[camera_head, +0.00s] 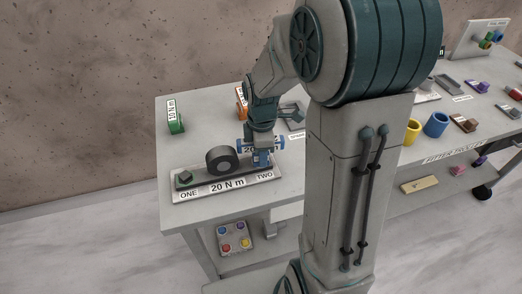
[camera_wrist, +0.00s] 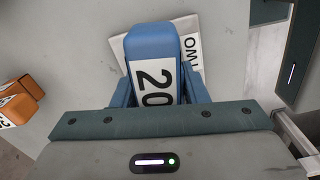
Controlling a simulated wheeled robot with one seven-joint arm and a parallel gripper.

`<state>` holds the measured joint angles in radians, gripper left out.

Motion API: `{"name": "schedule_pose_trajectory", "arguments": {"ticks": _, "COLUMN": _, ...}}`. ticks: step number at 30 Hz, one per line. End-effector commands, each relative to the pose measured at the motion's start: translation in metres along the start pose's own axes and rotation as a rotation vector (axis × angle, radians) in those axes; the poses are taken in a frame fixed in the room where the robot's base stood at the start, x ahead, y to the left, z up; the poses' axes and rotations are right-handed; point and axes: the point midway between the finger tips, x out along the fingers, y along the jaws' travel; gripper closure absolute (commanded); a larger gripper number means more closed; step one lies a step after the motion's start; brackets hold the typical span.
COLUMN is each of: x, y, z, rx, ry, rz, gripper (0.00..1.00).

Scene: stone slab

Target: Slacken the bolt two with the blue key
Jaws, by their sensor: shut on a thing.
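The blue key (camera_wrist: 152,48) carries a white label reading "20" and sits between the fingers of my gripper (camera_wrist: 158,92), which is shut on it. In the head view the blue key (camera_head: 262,158) is upright at the TWO end of the plate (camera_head: 226,187), which is marked ONE, 20 N m and TWO. Bolt two is hidden under the key and gripper, so I cannot tell how the key sits on it. Bolt one (camera_head: 185,177) is at the ONE end. A dark round roller (camera_head: 222,160) stands on the plate between them. Part of the plate (camera_wrist: 192,52) shows behind the key in the wrist view.
A green key (camera_head: 174,118) stands at the back left of the table. An orange key (camera_head: 242,102) is behind my gripper, also seen in the wrist view (camera_wrist: 18,98). Yellow and blue cups (camera_head: 436,124) stand to the right, beyond my arm.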

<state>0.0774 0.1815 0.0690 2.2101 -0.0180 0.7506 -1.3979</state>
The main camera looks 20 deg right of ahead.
Motion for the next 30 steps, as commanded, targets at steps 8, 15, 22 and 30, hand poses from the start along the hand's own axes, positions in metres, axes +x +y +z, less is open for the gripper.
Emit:
{"name": "schedule_pose_trajectory", "arguments": {"ticks": 8, "x": 0.000, "y": 0.001, "z": 0.000, "rx": -0.191, "ry": -0.001, "rz": 0.000, "gripper": 1.00}}
{"name": "schedule_pose_trajectory", "arguments": {"ticks": 15, "x": -0.007, "y": 0.001, "z": 0.000, "rx": -0.185, "ry": -0.001, "rz": 0.001, "gripper": 1.00}}
{"name": "schedule_pose_trajectory", "arguments": {"ticks": 22, "x": -0.019, "y": 0.001, "z": 0.000, "rx": -0.184, "ry": 0.000, "rz": 0.002, "gripper": 1.00}}
{"name": "schedule_pose_trajectory", "arguments": {"ticks": 30, "x": -0.032, "y": 0.001, "z": 0.000, "rx": -0.183, "ry": 0.000, "rz": 0.001, "gripper": 1.00}}
